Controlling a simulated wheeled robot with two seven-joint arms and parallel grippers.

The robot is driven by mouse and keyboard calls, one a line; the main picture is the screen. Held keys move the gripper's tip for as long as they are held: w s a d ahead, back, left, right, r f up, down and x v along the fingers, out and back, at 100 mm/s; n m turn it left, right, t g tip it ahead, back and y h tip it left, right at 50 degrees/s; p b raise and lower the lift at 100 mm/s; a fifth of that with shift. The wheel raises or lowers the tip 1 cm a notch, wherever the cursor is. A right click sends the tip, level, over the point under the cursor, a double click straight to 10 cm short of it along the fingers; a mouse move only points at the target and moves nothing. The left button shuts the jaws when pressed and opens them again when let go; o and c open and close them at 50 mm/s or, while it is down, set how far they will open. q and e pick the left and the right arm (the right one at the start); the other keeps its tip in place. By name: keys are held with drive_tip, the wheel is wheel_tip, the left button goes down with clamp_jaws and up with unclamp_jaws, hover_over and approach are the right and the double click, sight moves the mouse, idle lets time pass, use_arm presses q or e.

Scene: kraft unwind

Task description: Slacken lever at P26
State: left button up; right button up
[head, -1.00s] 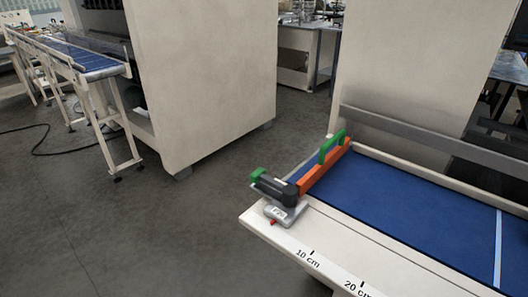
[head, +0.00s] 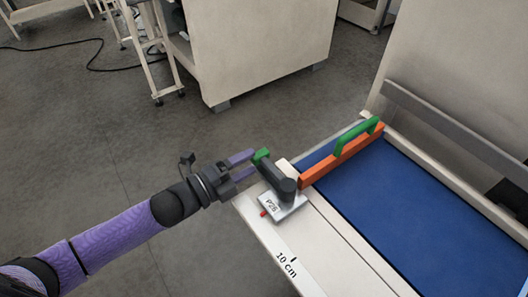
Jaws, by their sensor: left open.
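The lever at P26 is a dark grey handle (head: 274,177) with a green tip (head: 261,156). It rises from a grey clamp base (head: 283,207) labelled P26, with a small red part at its front. The base sits at the near left corner of the conveyor frame. My left gripper (head: 250,164), on the purple arm from the left, is open. Its fingers point at the green tip and reach close to it; I cannot tell if they touch. My right gripper is not in view.
The blue belt (head: 380,200) lies to the right, with a pale frame edge marked 10 cm (head: 286,264). A large beige cabinet (head: 258,50) stands behind. Grey floor is open to the left, with a black cable on it.

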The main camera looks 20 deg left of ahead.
use_arm(q)
drive_tip(key=shift+x, duration=1.95)
clamp_jaws()
